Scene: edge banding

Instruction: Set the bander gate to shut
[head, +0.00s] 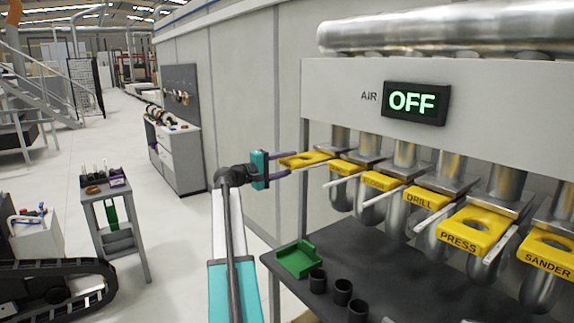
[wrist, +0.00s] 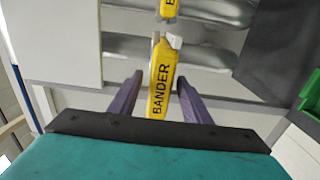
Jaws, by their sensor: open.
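The bander gate is a yellow plate marked BANDER (wrist: 160,82) in the middle of the wrist view. In the head view it is the leftmost yellow plate (head: 306,159), sticking out from its pipe under the grey panel. My gripper (wrist: 157,99) is open, with one purple finger on each side of the plate's near end. A gap shows between the plate and each finger. In the head view my gripper (head: 284,164) is at the plate's left end. How far the plate sits in its pipe is hard to tell.
More yellow gates, including DRILL (head: 420,199), PRESS (head: 467,230) and SANDER (head: 547,252), run to the right. The AIR display (head: 414,102) reads OFF. Below is a dark bench (head: 400,275) with a green tray (head: 299,259) and black cups (head: 343,291).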

